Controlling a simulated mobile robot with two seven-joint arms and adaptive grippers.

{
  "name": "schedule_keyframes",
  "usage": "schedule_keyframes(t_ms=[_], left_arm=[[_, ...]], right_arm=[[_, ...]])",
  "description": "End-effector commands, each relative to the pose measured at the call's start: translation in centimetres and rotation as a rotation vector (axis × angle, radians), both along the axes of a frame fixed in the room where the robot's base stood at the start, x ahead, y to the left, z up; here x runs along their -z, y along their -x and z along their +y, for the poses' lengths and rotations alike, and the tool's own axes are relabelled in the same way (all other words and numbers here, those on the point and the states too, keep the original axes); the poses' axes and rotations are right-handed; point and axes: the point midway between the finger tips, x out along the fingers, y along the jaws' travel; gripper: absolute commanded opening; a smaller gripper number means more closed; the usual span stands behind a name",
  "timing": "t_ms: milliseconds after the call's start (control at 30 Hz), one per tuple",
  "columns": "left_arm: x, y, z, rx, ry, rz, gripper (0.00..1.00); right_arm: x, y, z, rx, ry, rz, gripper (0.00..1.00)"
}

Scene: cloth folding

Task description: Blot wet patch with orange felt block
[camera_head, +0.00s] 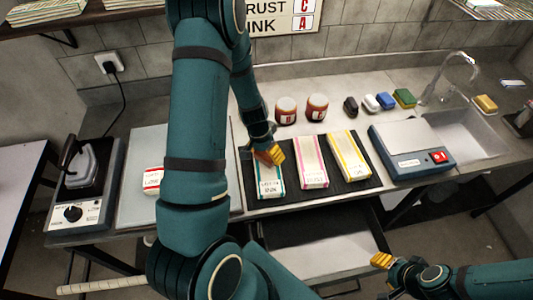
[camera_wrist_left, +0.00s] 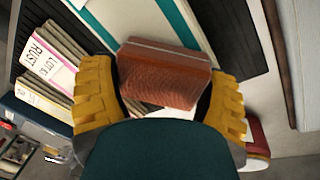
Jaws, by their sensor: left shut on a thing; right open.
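My left gripper (camera_head: 272,155) is shut on the orange felt block (camera_head: 263,158), low over the teal-striped cloth (camera_head: 269,182). In the left wrist view the rust-orange block (camera_wrist_left: 163,75) sits between the yellow fingers (camera_wrist_left: 160,95). The teal-striped cloth (camera_wrist_left: 135,15) lies behind it. I cannot tell whether the block touches the cloth. No wet patch can be made out; the block and gripper cover part of the cloth. My right gripper (camera_head: 382,260) is open and empty, low at the right, in front of the counter.
The dark mat (camera_head: 290,191) also carries a pink-striped cloth (camera_head: 312,162) and a yellow-striped cloth (camera_head: 349,155). Two jars (camera_head: 317,107) and several small blocks (camera_head: 371,103) stand behind. An open drawer (camera_head: 320,255) juts out below.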

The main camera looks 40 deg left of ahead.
Motion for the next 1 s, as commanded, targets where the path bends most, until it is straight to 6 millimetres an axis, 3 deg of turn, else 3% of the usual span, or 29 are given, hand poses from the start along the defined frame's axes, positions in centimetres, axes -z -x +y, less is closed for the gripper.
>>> schedule_keyframes(t_ms=[267, 1000], left_arm=[[-0.2, 0.1, -0.1, 0.001, 0.001, 0.003, 0.49], [-5.5, 0.0, 0.0, 0.002, 0.0, -0.001, 0.48]], right_arm=[[-0.2, 0.0, 0.0, 0.0, 0.0, 0.0, 0.47], [-3.7, 0.0, 0.0, 0.0, 0.0, 0.0, 0.47]])
